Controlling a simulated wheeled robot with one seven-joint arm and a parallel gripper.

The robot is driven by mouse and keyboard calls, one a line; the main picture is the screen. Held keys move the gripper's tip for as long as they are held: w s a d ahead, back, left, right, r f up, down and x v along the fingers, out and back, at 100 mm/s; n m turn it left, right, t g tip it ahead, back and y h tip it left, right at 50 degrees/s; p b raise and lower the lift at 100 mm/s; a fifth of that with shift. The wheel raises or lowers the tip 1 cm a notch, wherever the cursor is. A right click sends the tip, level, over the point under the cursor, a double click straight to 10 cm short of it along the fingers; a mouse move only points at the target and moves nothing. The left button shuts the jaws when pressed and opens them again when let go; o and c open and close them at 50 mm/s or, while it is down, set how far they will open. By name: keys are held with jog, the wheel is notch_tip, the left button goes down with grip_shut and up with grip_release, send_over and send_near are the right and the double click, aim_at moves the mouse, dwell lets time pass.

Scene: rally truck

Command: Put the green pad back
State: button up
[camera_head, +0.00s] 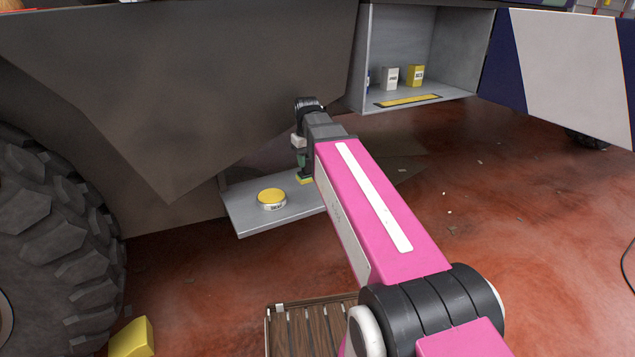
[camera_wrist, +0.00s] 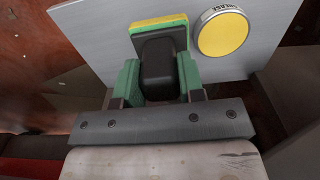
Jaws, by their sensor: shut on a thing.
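The green pad (camera_wrist: 158,22) shows in the wrist view as a flat block with a yellow and a green layer. A black block stands between my gripper's two green fingers (camera_wrist: 160,68), in front of the pad; its lower part hides how they join. My gripper (camera_head: 303,168) is shut on the pad and points down over the grey lower shelf (camera_head: 245,212). In the head view the pad's yellow edge (camera_head: 305,180) shows low under the fingers, at or just above the shelf; I cannot tell whether it touches.
A round yellow-topped grease tin (camera_head: 271,199) stands on the lower shelf, left of my gripper. An open compartment (camera_head: 460,96) at upper right holds a white box (camera_head: 390,78) and a yellow box (camera_head: 415,75). A big tyre (camera_head: 50,230) is at left; a slatted wooden crate (camera_head: 310,325) is below.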

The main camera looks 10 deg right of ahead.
jog(key=shift+w+d+f, duration=1.05)
jog(key=shift+w+f, duration=0.35)
jog(key=shift+f, duration=0.35)
jog(key=shift+w+d+f, duration=1.05)
jog(key=shift+w+f, duration=0.35)
jog(key=shift+f, duration=0.3)
jog(key=shift+w+d+f, duration=1.05)
jog(key=shift+w+f, duration=0.35)
jog(key=shift+f, duration=0.35)
jog(key=o, duration=0.9)
jog(key=shift+f, duration=0.1)
notch_tip(320, 180, up, 12)
jog(key=shift+s, duration=0.15)
